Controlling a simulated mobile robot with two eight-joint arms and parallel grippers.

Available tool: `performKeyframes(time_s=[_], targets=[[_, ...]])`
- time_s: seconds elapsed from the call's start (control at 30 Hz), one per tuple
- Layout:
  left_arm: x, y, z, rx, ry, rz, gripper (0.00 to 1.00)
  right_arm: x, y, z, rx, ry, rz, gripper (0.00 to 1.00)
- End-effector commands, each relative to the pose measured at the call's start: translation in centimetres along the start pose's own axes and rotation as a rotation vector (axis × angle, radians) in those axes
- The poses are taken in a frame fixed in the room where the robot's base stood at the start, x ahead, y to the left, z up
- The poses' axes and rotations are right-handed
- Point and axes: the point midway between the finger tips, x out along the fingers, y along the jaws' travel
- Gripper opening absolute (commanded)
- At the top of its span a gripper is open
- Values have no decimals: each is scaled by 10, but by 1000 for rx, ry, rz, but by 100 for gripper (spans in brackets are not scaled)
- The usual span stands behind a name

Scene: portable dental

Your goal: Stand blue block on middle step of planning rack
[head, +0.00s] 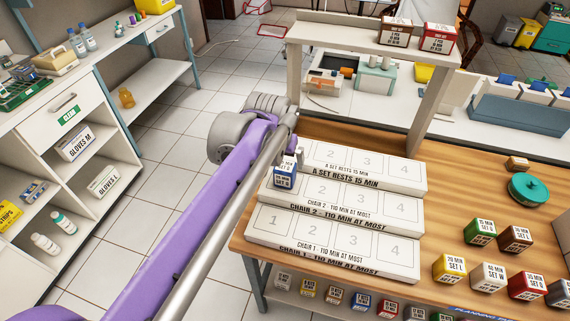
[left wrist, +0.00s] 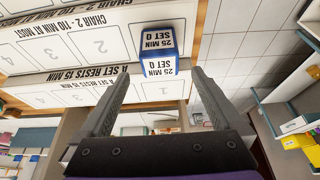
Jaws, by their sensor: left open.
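The white planning rack (head: 335,222) has three steps on the wooden table. A blue block (head: 284,176) marked 25 MIN stands upright at the left end of its middle step, the "Chair 2" one, over slot 1. The block also shows in the left wrist view (left wrist: 158,52), just beyond my fingertips. My left gripper (head: 291,150) is close behind and above the block. In the left wrist view its two fingers (left wrist: 160,76) are spread wide with nothing between them, and the block appears clear of both. My right gripper is not in view.
A raised shelf (head: 350,38) spans the table's back. The rack's other slots are bare.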

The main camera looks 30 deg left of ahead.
Motion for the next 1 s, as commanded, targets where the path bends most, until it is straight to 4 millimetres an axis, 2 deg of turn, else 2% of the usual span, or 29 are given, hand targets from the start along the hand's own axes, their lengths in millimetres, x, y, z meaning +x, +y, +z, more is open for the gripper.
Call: performKeyframes(time_s=[0.03, 0.2, 0.37, 0.47, 0.57, 0.8, 0.9, 1.0], targets=[[-11, 0, 0, 0, 0, 0, 100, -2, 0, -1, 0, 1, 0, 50], [-32, 0, 0, 0, 0, 0, 100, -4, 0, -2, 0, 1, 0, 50], [-38, 0, 0, 0, 0, 0, 100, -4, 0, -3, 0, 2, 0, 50], [-37, 4, 10, 9, 1, 4, 100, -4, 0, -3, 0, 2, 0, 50], [-29, 15, 44, 42, 7, 19, 100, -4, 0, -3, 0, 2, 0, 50], [9, 41, 175, 156, 32, 68, 100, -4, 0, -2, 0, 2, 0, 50], [24, 45, 216, 190, 40, 84, 100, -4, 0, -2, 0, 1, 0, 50], [33, 47, 240, 210, 45, 92, 100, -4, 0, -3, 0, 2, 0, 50]])
